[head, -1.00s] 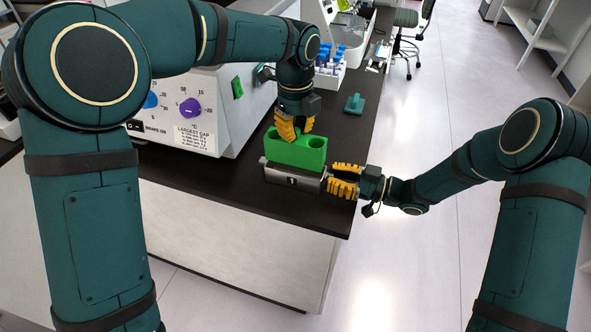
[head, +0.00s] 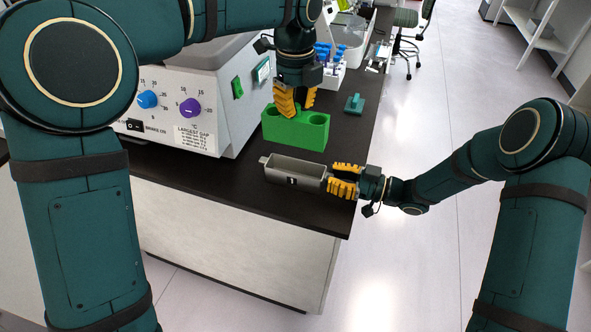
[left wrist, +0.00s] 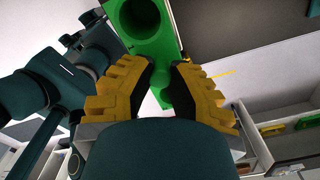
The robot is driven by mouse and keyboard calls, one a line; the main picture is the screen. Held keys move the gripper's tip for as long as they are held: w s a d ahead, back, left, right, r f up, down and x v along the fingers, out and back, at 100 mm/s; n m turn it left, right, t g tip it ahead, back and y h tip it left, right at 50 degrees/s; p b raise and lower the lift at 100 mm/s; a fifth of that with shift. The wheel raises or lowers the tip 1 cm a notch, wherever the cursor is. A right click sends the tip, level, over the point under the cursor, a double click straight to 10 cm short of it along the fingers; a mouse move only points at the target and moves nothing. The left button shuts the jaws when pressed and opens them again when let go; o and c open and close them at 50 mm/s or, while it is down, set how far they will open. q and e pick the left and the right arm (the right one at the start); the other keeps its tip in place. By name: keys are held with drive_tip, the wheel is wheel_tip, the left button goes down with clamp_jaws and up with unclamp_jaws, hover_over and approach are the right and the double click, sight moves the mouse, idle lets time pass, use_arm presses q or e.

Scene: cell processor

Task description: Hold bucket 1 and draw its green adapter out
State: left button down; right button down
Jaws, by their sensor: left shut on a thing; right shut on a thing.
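Bucket 1 (head: 291,181) is a grey metal box marked "1" on the dark bench near its front right corner. Its open top shows empty. My right gripper (head: 335,178) is shut on the bucket's right end. The green adapter (head: 297,131), a block with round holes, hangs above and slightly behind the bucket, clear of it. My left gripper (head: 294,103) is shut on the middle of the adapter's top from above. In the left wrist view the adapter (left wrist: 149,22) shows between the yellow fingers (left wrist: 165,85), with one round hole visible.
A centrifuge with blue and purple knobs (head: 190,108) stands left of the adapter. A small teal T-shaped piece (head: 354,103) lies on the bench to the right. A rack with blue-capped tubes (head: 328,66) stands behind. The bench's right edge is close to my right gripper.

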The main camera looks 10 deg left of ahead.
drive_tip(key=c, duration=1)
unclamp_jaws()
drive_tip(key=shift+o, duration=0.2)
drive_tip(key=v, duration=1.2)
